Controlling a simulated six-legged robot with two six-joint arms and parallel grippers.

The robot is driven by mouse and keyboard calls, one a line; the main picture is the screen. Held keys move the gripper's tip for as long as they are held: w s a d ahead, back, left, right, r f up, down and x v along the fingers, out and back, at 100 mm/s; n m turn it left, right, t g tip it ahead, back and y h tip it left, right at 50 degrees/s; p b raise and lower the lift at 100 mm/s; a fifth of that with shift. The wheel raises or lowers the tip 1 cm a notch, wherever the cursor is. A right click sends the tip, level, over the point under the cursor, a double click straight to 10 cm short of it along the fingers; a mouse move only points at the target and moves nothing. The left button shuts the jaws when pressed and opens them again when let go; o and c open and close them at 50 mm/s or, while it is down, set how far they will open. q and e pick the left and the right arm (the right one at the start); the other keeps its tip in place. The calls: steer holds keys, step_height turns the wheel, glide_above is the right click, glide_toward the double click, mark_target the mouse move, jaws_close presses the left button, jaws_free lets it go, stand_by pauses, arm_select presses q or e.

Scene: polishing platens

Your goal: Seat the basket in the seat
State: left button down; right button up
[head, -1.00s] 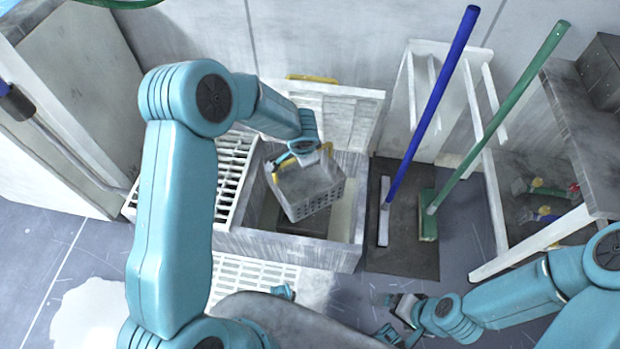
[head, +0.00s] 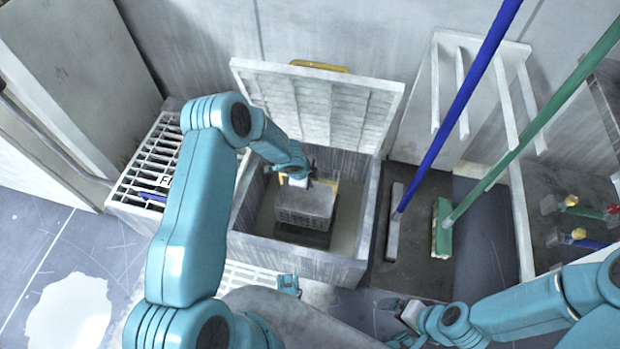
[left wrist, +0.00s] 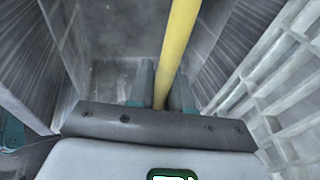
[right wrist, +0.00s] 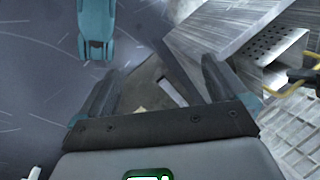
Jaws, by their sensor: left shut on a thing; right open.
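The grey perforated basket (head: 305,207) hangs level inside the open tank (head: 296,255), above a dark block (head: 302,237) at its bottom; that block may be the seat, and I cannot tell whether they touch. My left gripper (head: 312,180) is over the basket. In the left wrist view, the left gripper (left wrist: 160,88) is shut on the basket's yellow handle (left wrist: 178,40). My right gripper (head: 388,320) is open and empty outside the tank's front right. The right wrist view shows its spread fingers (right wrist: 160,85) and the basket (right wrist: 272,48) at upper right.
The tank's lid (head: 335,112) stands open against the wall. A slatted rack (head: 150,165) is at left.

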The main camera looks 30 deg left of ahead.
steer(key=shift+w+f, duration=0.1)
steer(key=shift+f, duration=0.1)
arm_select(q)
step_height(320, 180, down, 6)
steer(key=b, duration=0.7)
steer(key=shift+r, duration=0.15)
arm_select(e)
step_height(320, 180, down, 6)
steer(key=w+d, duration=0.1)
steer(key=shift+m, duration=0.3)
steer(key=shift+d, duration=0.1)
arm_select(q)
steer(key=shift+b, duration=0.45)
arm_select(e)
steer(key=shift+f, duration=0.45)
steer(key=shift+w+t, duration=0.15)
steer(key=shift+t, duration=0.15)
